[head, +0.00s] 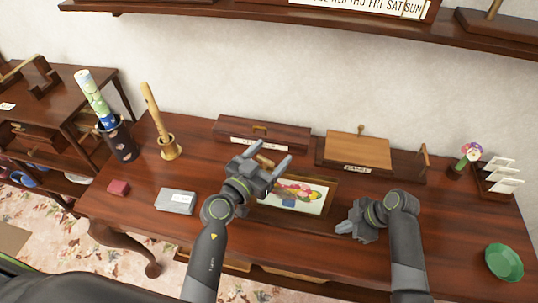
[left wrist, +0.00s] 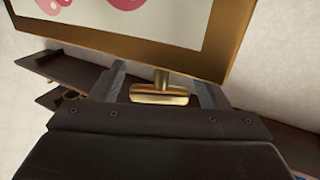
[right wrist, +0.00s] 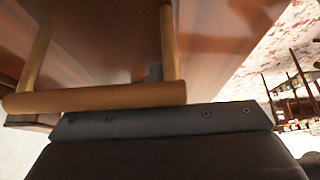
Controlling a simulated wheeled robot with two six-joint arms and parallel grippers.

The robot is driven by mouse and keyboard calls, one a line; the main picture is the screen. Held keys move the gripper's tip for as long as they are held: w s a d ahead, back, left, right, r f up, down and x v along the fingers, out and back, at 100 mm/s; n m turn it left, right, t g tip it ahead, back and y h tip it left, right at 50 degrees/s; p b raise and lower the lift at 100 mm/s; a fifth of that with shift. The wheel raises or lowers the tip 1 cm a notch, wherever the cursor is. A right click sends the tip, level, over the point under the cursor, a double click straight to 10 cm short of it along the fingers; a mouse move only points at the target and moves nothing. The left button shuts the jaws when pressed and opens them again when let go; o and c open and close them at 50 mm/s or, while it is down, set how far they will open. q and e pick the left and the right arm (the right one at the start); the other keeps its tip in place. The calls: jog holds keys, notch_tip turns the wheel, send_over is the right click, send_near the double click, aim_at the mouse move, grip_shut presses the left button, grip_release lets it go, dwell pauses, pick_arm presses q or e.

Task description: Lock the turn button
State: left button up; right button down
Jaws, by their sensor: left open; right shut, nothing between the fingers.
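The turn button (left wrist: 160,94) is a small brass bar on a short stem at the edge of a gold-brown picture frame (left wrist: 232,40). In the left wrist view it sits between the two fingers of my left gripper (left wrist: 162,88), with visible gaps on both sides. In the head view my left gripper (head: 270,156) is open at the far edge of the frame (head: 330,208), which holds a colourful picture (head: 300,193). The button (head: 265,161) is partly hidden there. My right gripper (head: 343,228) is shut and empty, low over the desk right of the frame.
A long wooden box (head: 262,133) and a lidded box (head: 357,152) stand behind the frame. A grey box (head: 175,201) lies left and a green bowl (head: 503,262) right. A wooden bar handle (right wrist: 95,98) crosses close before my right gripper in its wrist view.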

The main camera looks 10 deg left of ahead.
pick_arm(q)
jog(key=c, duration=1)
jog(key=shift+s+d+m+g+h, duration=0.1)
jog(key=shift+m+g+h, duration=0.6)
jog(key=shift+h, duration=0.3)
jog(key=shift+s+d+m+g+h, duration=0.1)
jog(key=shift+m+g+h, duration=0.4)
jog(key=shift+m+h, duration=0.4)
jog(key=o, duration=1)
jog(key=v, duration=1.2)
jog(key=shift+a+f, duration=0.1)
jog(key=shift+f, duration=0.05)
